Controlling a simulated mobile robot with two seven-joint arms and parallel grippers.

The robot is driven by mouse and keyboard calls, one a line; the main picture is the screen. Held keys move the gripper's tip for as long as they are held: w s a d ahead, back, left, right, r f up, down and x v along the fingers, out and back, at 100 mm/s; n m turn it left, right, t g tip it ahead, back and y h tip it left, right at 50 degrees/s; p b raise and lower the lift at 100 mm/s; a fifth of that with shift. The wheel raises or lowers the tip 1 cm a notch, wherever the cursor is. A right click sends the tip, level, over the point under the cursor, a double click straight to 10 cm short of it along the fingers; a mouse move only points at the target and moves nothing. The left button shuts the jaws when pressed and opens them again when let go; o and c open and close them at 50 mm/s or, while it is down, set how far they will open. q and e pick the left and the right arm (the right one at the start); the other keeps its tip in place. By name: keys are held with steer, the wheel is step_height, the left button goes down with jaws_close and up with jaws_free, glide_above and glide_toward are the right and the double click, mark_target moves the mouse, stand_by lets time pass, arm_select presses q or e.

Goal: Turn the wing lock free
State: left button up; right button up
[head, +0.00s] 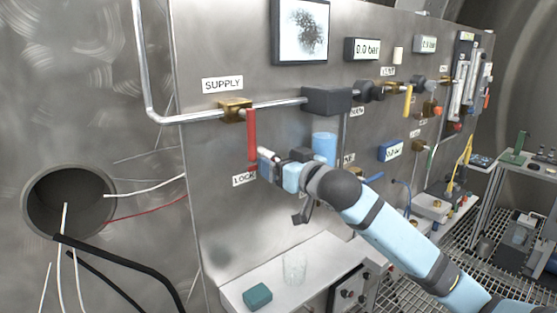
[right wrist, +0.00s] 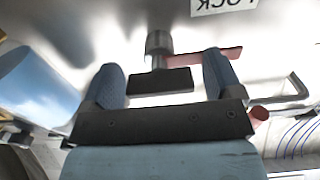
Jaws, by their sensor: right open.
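The wing lock (right wrist: 161,82) shows in the right wrist view as a dark flat bar on a short grey round stem, standing out from the steel panel. My right gripper (right wrist: 163,72) is open, with one blue finger on each side of the bar and a visible gap at both. A thin red bar (right wrist: 205,57) runs behind the right-hand finger. In the head view my right gripper (head: 268,160) is at the panel beside the LOCK label (head: 244,179) and hides the wing lock. A red handle (head: 251,135) hangs straight down from the brass supply valve (head: 235,110). My left gripper is out of view.
A steel pipe (head: 280,104) crosses the panel above my gripper. A blue cylinder (head: 324,146) is close to its right. Below, a white shelf (head: 240,284) bears a clear cup (head: 294,268) and a green block (head: 257,296). A round opening with cables (head: 68,200) is at left.

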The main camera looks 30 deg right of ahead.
steer(key=shift+w, duration=0.55)
steer(key=c, duration=0.9)
